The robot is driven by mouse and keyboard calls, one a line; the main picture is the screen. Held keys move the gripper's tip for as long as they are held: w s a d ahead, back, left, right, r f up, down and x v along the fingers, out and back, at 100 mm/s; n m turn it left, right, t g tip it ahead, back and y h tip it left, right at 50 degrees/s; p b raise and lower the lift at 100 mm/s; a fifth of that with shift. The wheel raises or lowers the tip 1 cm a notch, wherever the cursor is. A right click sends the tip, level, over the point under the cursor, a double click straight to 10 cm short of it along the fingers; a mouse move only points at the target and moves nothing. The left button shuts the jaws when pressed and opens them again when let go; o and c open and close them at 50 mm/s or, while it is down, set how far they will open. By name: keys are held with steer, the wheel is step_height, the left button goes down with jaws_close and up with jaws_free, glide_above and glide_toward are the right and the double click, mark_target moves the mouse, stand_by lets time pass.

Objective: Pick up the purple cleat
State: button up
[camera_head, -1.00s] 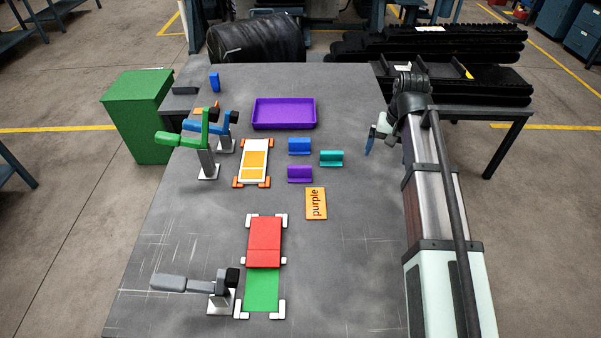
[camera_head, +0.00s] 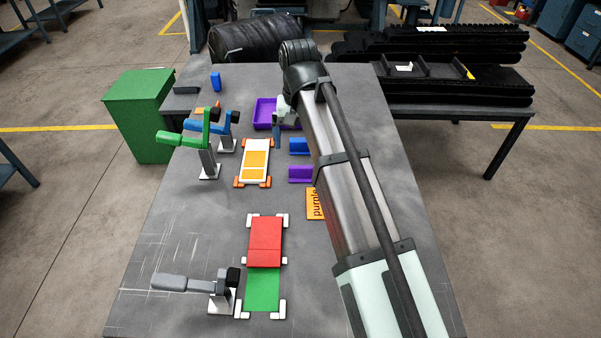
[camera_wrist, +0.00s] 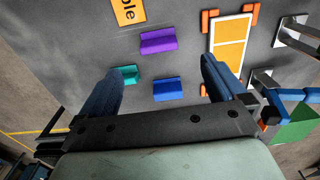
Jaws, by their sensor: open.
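The purple cleat (camera_head: 300,174) lies on the grey table, in front of the blue cleat (camera_head: 298,147) and behind the orange "purple" card (camera_head: 315,203). My arm hides part of the card. In the wrist view the purple cleat (camera_wrist: 158,41) lies beyond my fingertips, between them from side to side. The blue cleat (camera_wrist: 168,89) is nearer, and the teal cleat (camera_wrist: 128,74) is by the left finger. My gripper (camera_wrist: 160,75) is open and empty. In the head view my gripper (camera_head: 279,140) is above the table near the purple tray, apart from the purple cleat.
The purple tray (camera_head: 264,113) stands at the back, partly hidden by my gripper. A white and orange plate (camera_head: 255,162) lies left of the cleats. Blue (camera_head: 226,130) and green (camera_head: 205,140) lever clamps stand farther left. Red and green plates (camera_head: 264,240) lie in front.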

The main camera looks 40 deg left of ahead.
mark_target(301, 167)
step_height(301, 167, down, 6)
steer(key=shift+f, duration=0.1)
steer(key=shift+w+a+f, duration=0.1)
steer(key=shift+w+f, duration=0.1)
steer(key=shift+f, duration=1.1)
steer(key=shift+w+f, duration=0.15)
steer(key=shift+f, duration=1.1)
steer(key=shift+c, duration=0.5)
steer(key=c, duration=1)
steer(key=shift+r, duration=0.1)
step_height(301, 167, up, 10)
steer(key=shift+f, duration=0.1)
